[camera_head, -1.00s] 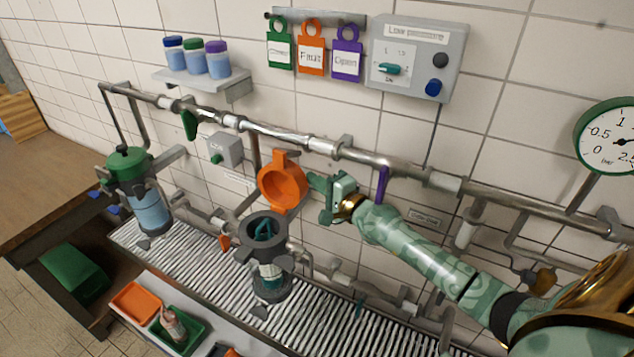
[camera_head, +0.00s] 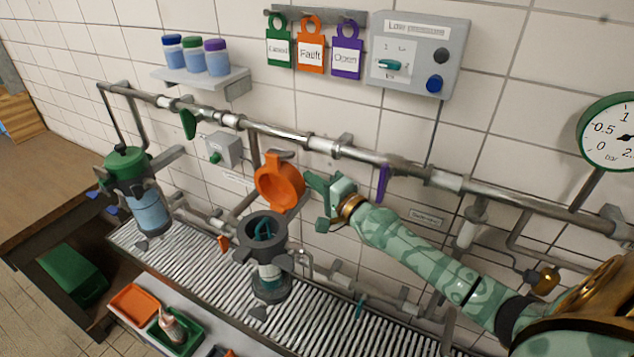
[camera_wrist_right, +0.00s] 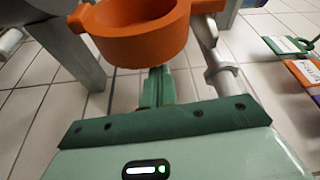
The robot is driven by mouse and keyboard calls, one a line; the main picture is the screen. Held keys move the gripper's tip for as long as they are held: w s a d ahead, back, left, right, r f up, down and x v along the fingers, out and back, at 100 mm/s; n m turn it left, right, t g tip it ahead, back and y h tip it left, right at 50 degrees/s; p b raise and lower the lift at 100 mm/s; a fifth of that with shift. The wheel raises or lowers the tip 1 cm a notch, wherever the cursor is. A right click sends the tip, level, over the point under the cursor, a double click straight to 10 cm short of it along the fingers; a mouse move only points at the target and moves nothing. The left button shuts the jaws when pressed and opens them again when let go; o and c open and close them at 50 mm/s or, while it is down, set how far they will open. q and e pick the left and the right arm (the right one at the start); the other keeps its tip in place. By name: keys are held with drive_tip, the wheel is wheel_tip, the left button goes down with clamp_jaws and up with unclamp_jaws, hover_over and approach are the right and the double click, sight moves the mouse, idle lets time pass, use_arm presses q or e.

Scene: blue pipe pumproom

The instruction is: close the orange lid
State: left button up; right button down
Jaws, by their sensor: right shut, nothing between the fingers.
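The orange lid (camera_head: 279,187) stands open, tilted up behind the grey filter housing (camera_head: 263,230), its hollow side facing forward. Inside the open housing a teal part (camera_head: 263,231) shows. My right gripper (camera_head: 313,182) is shut and empty, just right of the lid, with its fingertips close to the lid's right edge. In the right wrist view the lid (camera_wrist_right: 140,45) fills the top centre, and the shut fingers (camera_wrist_right: 157,85) point at its underside. I cannot tell whether they touch it. My left gripper is not in view.
A steel pipe (camera_head: 287,137) runs along the wall behind the lid, with a purple handle (camera_head: 383,182) near my right arm. A green-lidded housing (camera_head: 127,165) stands at left. Trays (camera_head: 134,303) lie in front of the slatted grating (camera_head: 190,270).

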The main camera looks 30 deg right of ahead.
sight(297, 198)
drive_tip(key=a+n, duration=0.1)
drive_tip(key=s+a+r+n+b, duration=0.1)
drive_tip(key=n, duration=0.1)
drive_tip(key=shift+s+a+t+y, duration=0.2)
drive_tip(key=shift+a+t+y, duration=0.05)
drive_tip(key=shift+t+y, duration=0.15)
drive_tip(key=a+n, duration=0.1)
drive_tip(key=s+n+b, duration=0.1)
drive_tip(key=a+n+y, duration=0.1)
drive_tip(key=n, duration=0.1)
drive_tip(key=shift+s+a+t, duration=0.25)
drive_tip(key=shift+a+t, duration=0.05)
drive_tip(key=shift+s+a+f+n+y+b, duration=0.1)
drive_tip(key=shift+s+a+n+y+b, duration=0.2)
drive_tip(key=shift+n, duration=0.3)
drive_tip(key=shift+s+a+f+n+y+b, duration=0.1)
drive_tip(key=shift+a+n+y+b, duration=0.2)
drive_tip(key=shift+n, duration=0.3)
drive_tip(key=shift+s+a+f+n+g+y+b, duration=0.15)
drive_tip(key=shift+s+a+f+n+y+b, duration=0.55)
drive_tip(key=shift+n, duration=1.2)
drive_tip(key=shift+s+a+f+n+g+y+b, duration=0.2)
drive_tip(key=shift+a+f+n+y+b, duration=0.5)
drive_tip(key=shift+n, duration=1.2)
drive_tip(key=shift+s+a+f+n+g+y+b, duration=0.15)
drive_tip(key=shift+s+a+f+n+y+b, duration=0.25)
drive_tip(key=shift+a+n+y, duration=1.05)
drive_tip(key=shift+d+f+n+h, duration=0.1)
drive_tip(key=shift+d+n+h, duration=0.35)
drive_tip(key=shift+h, duration=0.1)
